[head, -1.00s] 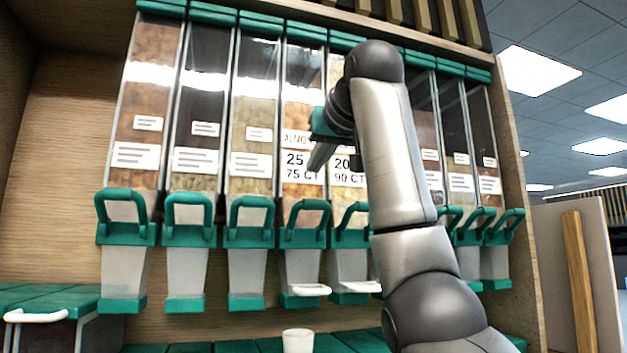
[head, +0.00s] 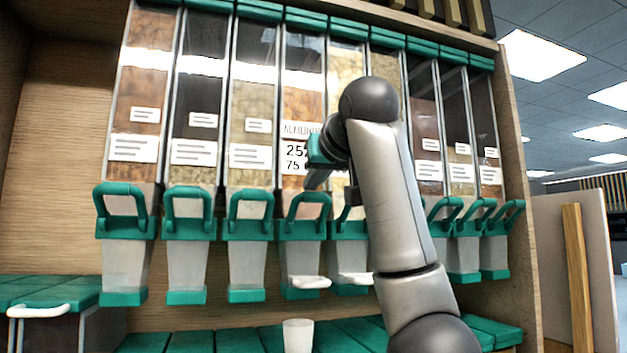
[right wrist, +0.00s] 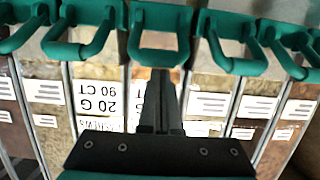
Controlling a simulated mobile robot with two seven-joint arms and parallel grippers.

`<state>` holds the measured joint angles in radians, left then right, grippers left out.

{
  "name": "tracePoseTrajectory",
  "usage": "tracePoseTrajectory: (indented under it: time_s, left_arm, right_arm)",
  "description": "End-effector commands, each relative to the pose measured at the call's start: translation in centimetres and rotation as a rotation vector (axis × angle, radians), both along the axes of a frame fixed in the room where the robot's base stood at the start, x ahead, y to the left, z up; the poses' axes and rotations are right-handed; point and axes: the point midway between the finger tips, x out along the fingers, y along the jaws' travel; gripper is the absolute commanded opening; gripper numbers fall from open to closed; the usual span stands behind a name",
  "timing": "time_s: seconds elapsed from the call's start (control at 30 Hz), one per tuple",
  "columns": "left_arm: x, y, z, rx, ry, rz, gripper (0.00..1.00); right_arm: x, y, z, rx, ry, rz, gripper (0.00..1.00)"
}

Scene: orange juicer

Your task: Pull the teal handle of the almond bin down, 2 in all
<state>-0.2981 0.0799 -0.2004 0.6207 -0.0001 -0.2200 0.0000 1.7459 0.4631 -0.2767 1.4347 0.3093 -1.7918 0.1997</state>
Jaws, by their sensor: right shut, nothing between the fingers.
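The almond bin (head: 303,95) is in the middle of the row in the head view, its label partly covered by my right gripper. Its teal loop handle (head: 293,214) sits at the front, raised. My right gripper (head: 310,187) is shut and empty, its fingers pointing down beside the top of this handle. In the right wrist view, where labels appear upside down, the shut fingers (right wrist: 161,75) reach to the crossbar of the central teal handle (right wrist: 158,57); I cannot tell whether they touch. My left gripper is not in view.
Similar bins with teal handles stand close on both sides, such as the left neighbour's handle (head: 250,207). A white cup (head: 298,337) stands below the almond bin. Teal-lidded boxes (head: 215,341) line the bottom. My right forearm covers bins to the right.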

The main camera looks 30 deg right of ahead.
Motion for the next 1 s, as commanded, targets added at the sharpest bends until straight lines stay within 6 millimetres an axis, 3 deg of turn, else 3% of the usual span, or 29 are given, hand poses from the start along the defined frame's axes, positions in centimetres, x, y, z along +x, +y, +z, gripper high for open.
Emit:
tracePoseTrajectory:
  time_s: [0.27,1.0]
  left_arm:
    - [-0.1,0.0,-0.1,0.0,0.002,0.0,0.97]
    - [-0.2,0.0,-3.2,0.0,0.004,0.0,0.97]
  right_arm:
    - [0.0,0.0,-0.1,-0.001,-0.004,0.0,0.0]
    - [-0.6,0.1,-0.8,-0.04,-0.167,0.0,0.0]
